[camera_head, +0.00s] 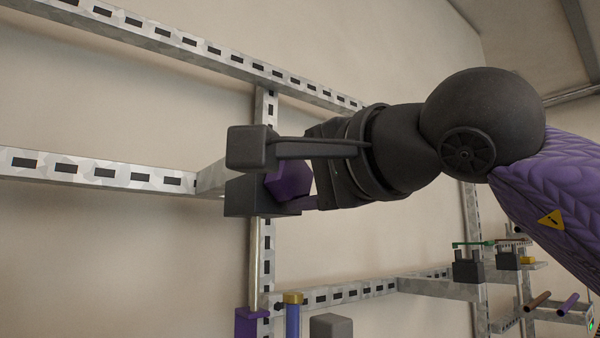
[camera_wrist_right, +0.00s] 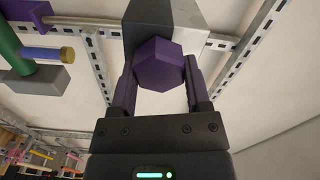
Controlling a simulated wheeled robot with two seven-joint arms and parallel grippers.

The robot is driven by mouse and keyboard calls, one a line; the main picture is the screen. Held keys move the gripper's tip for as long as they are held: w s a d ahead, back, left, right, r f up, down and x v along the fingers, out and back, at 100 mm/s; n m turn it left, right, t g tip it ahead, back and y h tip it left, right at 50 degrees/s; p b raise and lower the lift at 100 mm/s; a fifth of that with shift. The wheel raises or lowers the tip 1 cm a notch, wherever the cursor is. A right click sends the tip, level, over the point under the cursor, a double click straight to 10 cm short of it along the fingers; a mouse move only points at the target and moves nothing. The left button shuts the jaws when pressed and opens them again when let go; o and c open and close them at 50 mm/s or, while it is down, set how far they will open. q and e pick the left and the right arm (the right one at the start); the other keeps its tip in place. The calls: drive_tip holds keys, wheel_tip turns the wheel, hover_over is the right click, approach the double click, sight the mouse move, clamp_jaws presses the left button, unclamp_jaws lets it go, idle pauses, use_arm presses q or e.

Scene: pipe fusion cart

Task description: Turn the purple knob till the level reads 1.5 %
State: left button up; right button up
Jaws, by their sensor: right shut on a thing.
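The purple knob (camera_head: 289,181) is a faceted, hexagon-faced piece in front of a dark grey block on the metal rail frame. In the right wrist view the knob (camera_wrist_right: 158,65) sits between the two fingers of my right gripper (camera_wrist_right: 160,82), which is shut on its sides. In the head view the right gripper (camera_head: 283,174) reaches in from the right, and its fingers and wrist partly hide the knob. No level reading can be read in either view. My left gripper is not in view.
Slotted metal rails (camera_head: 92,172) run across and up the wall around the knob. Below stand a blue post with a brass cap (camera_head: 292,298), a purple block (camera_head: 250,322) and a grey block (camera_head: 331,325). Rods and dark holders (camera_head: 468,268) are at the lower right.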

drive_tip(key=shift+f, duration=0.2)
drive_tip(key=o, duration=1.3)
drive_tip(key=shift+r, duration=0.1)
drive_tip(key=shift+s+d+b, duration=0.2)
drive_tip(key=shift+s+b, duration=0.1)
drive_tip(key=b+v, duration=0.3)
drive_tip(key=v, duration=0.6)
drive_tip(key=shift+b, duration=0.35)
